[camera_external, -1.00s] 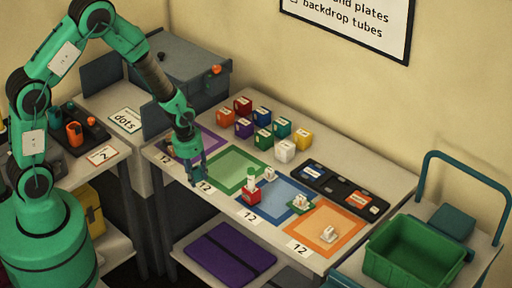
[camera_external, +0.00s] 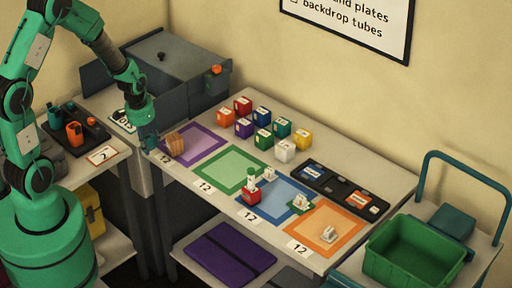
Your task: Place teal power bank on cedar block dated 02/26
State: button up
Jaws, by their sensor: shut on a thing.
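My gripper (camera_external: 148,143) hangs at the left end of the prop table, just left of a brown wooden block (camera_external: 174,142). It is shut on a small dark teal thing, seemingly the teal power bank, which blends with the fingers; its outline is hard to make out. The wooden block stands on the purple-bordered mat (camera_external: 212,153). No date on it can be read at this size. The held thing is apart from the block's top.
Several coloured cubes (camera_external: 264,139) stand at the back of the table. A green mat (camera_external: 228,170), a blue mat and an orange mat (camera_external: 318,250) lie along the front, with small items on some. A black tray (camera_external: 325,178) lies behind; a green crate (camera_external: 405,255) stands right.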

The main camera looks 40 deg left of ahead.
jog(key=shift+s+a+r, duration=0.25)
jog(key=shift+s+a, duration=0.1)
jog(key=shift+a, duration=0.35)
jog(key=shift+w, duration=0.1)
jog(key=b, duration=0.1)
send_over(181, 138)
jog(key=shift+f, duration=0.75)
jog(key=shift+a+f+b, duration=0.1)
jog(key=shift+f+b, duration=0.3)
jog(key=shift+f, duration=1.35)
jog(key=shift+f, duration=0.1)
jog(key=o, duration=1.3)
jog(key=shift+c, duration=0.2)
